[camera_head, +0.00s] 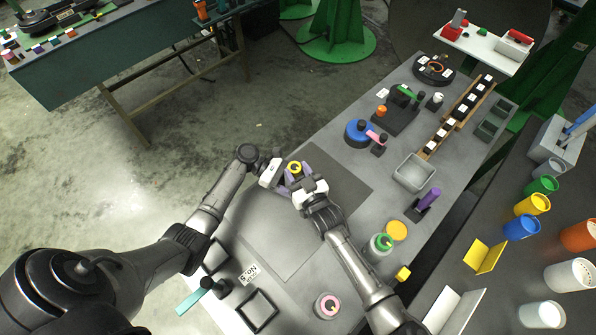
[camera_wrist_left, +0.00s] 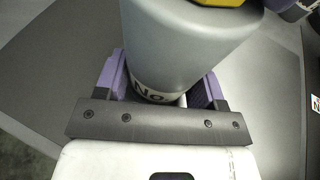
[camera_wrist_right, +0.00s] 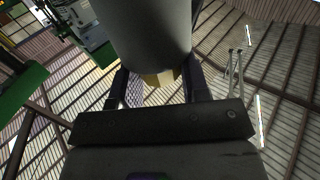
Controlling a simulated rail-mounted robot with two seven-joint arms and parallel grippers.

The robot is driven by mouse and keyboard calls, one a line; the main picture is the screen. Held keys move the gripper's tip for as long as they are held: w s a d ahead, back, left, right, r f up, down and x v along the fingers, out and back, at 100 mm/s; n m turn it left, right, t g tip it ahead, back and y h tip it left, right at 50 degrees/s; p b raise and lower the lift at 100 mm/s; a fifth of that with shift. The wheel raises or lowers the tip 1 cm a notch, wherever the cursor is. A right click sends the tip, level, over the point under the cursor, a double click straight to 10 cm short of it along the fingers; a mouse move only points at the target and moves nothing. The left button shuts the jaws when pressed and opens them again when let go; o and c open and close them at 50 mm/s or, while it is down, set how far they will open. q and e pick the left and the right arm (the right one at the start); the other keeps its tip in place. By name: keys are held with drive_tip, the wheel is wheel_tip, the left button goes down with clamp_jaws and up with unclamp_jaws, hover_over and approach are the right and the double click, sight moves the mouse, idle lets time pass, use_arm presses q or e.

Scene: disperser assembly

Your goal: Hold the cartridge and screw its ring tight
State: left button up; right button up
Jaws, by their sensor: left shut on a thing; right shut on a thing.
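The cartridge is a grey cylinder with a white printed label; its body (camera_wrist_left: 185,45) fills the middle of the left wrist view. Its yellow ring (camera_head: 294,167) shows from above in the head view, with a dark centre. My left gripper (camera_wrist_left: 160,85) is shut on the cartridge body, a purple finger on each side. My right gripper (camera_head: 296,178) comes from the lower right and is shut at the ring end. In the right wrist view the grey body (camera_wrist_right: 145,35) and a yellow part (camera_wrist_right: 158,78) show between its fingers. The exact finger contact is partly hidden.
A blue round part (camera_head: 357,134), a grey bin (camera_head: 414,172) and a purple cylinder (camera_head: 429,199) stand to the right. A black square frame (camera_head: 257,311) lies at the front. The mat's right part is bare.

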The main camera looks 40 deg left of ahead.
drive_tip(key=shift+s+a+r+m+t, duration=0.1)
drive_tip(key=shift+m+t, duration=0.2)
drive_tip(key=shift+t, duration=0.1)
drive_tip(key=o, duration=0.9)
drive_tip(key=v, duration=1.2)
drive_tip(key=shift+r, duration=0.1)
